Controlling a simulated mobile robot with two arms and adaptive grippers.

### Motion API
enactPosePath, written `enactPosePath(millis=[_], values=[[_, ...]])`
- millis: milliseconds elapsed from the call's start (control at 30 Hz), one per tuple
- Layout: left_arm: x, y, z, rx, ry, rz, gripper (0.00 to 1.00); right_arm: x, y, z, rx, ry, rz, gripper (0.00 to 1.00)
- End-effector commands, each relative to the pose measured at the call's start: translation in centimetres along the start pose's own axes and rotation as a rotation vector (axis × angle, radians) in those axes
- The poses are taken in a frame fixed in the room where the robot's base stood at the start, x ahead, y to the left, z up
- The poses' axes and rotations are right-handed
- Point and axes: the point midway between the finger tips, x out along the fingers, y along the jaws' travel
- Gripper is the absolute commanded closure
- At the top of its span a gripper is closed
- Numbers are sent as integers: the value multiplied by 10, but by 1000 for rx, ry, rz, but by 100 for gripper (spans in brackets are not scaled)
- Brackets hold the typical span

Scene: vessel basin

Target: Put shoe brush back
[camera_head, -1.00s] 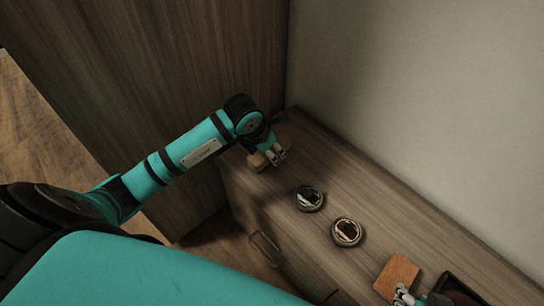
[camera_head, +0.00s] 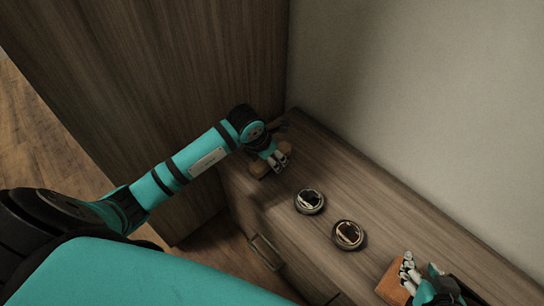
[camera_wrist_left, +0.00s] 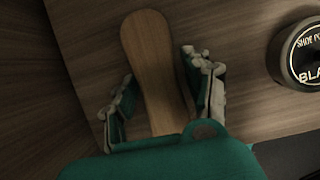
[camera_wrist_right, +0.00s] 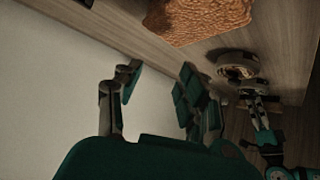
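The shoe brush, with a long wooden back (camera_wrist_left: 150,65), lies on the wooden cabinet top near its far-left end; part of it shows in the head view (camera_head: 258,169). My left gripper (camera_head: 279,163) is over it. In the left wrist view its open fingers (camera_wrist_left: 162,100) stand on both sides of the wood, with gaps visible. My right gripper (camera_head: 408,271) is over an orange-brown block (camera_head: 391,286) at the cabinet's near right. In the right wrist view its fingers (camera_wrist_right: 160,95) are apart with nothing between them, and the rough block (camera_wrist_right: 198,18) is beyond them.
Two round shoe polish tins (camera_head: 310,200) (camera_head: 348,235) stand on the cabinet top (camera_head: 345,180) between my grippers. A wall (camera_head: 430,110) runs along the back. A tall wooden panel (camera_head: 190,75) rises at the left. A drawer handle (camera_head: 265,252) is on the front.

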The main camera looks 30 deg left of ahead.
Motion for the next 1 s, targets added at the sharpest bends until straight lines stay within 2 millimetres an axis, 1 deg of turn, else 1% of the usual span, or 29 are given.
enactPosePath(millis=[33, 67, 333, 433, 567, 667, 833, 933, 1000], values=[[0, 0, 0, 0, 0, 0, 41, 0, 0, 0, 0, -1, 0, 60], [0, 0, 0, 0, 0, 0, 37, 0, 0, 0, 0, -1, 0, 60], [0, 0, 0, 0, 0, 0, 37, 0, 0, 0, 0, -2, 0, 60], [-5, 0, 1, 1, -1, 1, 37, -2, 0, 3, 0, -20, 1, 60], [-20, 1, 1, 2, -1, 2, 37, -8, 3, 24, 2, -128, 6, 60], [-37, 1, 1, 2, -1, 2, 37, -17, 6, 44, 5, -234, 12, 60], [-67, 1, 1, 2, 0, 3, 37, -38, 10, 79, 11, -423, 22, 60], [-88, 1, 1, 2, -1, 3, 37, -52, 12, 95, 14, -519, 27, 60], [-100, 0, 1, 3, -1, 2, 37, -58, 12, 100, 15, -555, 28, 60]])
